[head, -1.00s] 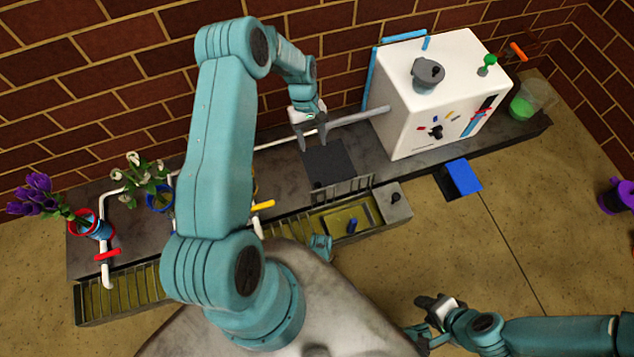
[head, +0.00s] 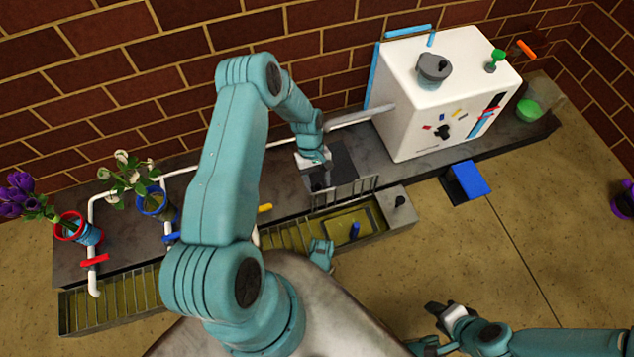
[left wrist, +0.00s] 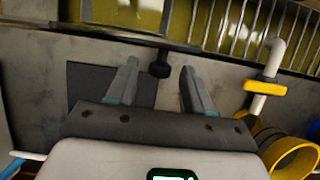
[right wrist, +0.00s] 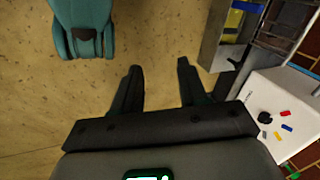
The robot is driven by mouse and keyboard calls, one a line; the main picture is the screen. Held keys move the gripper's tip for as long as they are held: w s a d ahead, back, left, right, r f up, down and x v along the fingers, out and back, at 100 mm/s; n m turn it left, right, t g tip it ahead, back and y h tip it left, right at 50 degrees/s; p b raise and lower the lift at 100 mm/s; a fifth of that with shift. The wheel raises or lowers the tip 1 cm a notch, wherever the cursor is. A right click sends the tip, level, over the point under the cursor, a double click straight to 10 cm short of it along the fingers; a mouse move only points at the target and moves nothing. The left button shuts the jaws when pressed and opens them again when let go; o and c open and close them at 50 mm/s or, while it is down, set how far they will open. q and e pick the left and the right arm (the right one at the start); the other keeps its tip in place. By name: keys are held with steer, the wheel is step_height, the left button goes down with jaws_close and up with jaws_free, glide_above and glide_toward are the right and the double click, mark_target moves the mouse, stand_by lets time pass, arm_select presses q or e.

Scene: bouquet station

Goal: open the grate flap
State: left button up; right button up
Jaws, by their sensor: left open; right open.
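The grate flap (head: 345,192) is a short barred panel at the right part of the trough, by the counter edge. It appears raised beside the open olive basin (head: 340,222); its exact angle is hard to judge. My left gripper (head: 318,184) is low over the counter, just left of the flap. In the left wrist view its open fingers sit on either side of a small dark knob (left wrist: 160,69) at the trough edge, with no visible grip on it. My right gripper (right wrist: 158,78) is open and empty above the sandy floor.
A dark square (head: 343,160) lies on the counter behind the flap. A white box (head: 440,100) stands to the right. A white pipe, a yellow handle (left wrist: 264,87) and potted flowers (head: 75,225) are to the left. A blue block (head: 470,178) is on the right.

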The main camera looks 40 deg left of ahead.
arm_select(q)
steer(key=shift+f, duration=0.15)
jaws_close()
steer(key=shift+s+d+r+p, duration=0.15)
steer(key=shift+r+p, duration=0.05)
steer(key=shift+p, duration=0.1)
steer(key=shift+s+d+r+y+p, duration=0.2)
steer(key=shift+d+p, duration=0.1)
steer(key=shift+p, duration=0.2)
steer(key=shift+s+d+r+y+p, duration=0.1)
steer(key=shift+d+y+p, duration=0.15)
steer(key=shift+p, duration=0.2)
steer(key=shift+s+d+f, duration=0.15)
steer(key=shift+s+d, duration=0.05)
steer(key=shift+d, duration=0.25)
jaws_free()
arm_select(e)
steer(key=shift+s+a+r+g, duration=0.1)
steer(key=shift+s+r+g, duration=0.05)
steer(key=shift+s+r, duration=0.4)
steer(key=shift+s+a+r+g, duration=0.15)
steer(key=shift+s+r, duration=0.15)
steer(key=shift+r, duration=0.35)
steer(key=shift+d, duration=0.1)
